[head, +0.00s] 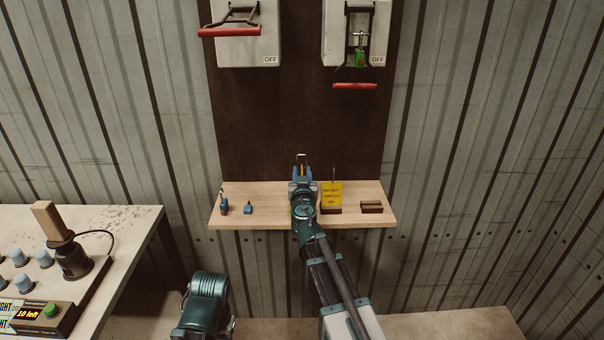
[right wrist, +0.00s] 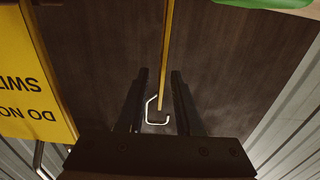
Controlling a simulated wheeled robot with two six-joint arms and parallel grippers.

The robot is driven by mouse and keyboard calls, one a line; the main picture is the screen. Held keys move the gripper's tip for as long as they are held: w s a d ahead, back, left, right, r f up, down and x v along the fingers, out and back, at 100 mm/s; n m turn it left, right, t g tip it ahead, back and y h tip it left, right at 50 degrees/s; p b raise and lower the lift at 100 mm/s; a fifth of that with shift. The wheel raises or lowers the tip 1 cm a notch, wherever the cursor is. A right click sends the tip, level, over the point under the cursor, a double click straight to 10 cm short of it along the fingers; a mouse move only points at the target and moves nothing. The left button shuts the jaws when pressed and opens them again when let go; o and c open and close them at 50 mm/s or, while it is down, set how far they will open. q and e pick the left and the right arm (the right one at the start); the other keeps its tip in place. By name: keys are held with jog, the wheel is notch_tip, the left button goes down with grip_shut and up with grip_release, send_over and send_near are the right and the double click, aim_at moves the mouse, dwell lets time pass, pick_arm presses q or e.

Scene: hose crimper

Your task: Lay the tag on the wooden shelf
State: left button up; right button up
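A thin yellow tag (right wrist: 166,50) with a bent wire hook (right wrist: 157,112) shows edge-on between the fingers of my right gripper (right wrist: 159,75). Gaps show on both sides of it, so the fingers look open around it, not touching it. In the head view my right gripper (head: 302,172) is over the middle of the wooden shelf (head: 272,193), with the pale hook standing out above it. I cannot tell whether this tag rests on the shelf. My left arm is at the bottom of the head view; its fingers are not clear.
A second yellow tag (head: 332,193) stands upright in a brown holder, close right of my gripper; another brown holder (head: 371,207) looks empty. Blue padlocks (head: 224,207) sit at the shelf's left. Two switch boxes with red handles (head: 229,32) hang above. A control bench (head: 110,225) is at left.

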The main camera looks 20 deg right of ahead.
jog(key=shift+r, duration=0.15)
jog(key=shift+s+r, duration=0.1)
jog(key=v, duration=1.2)
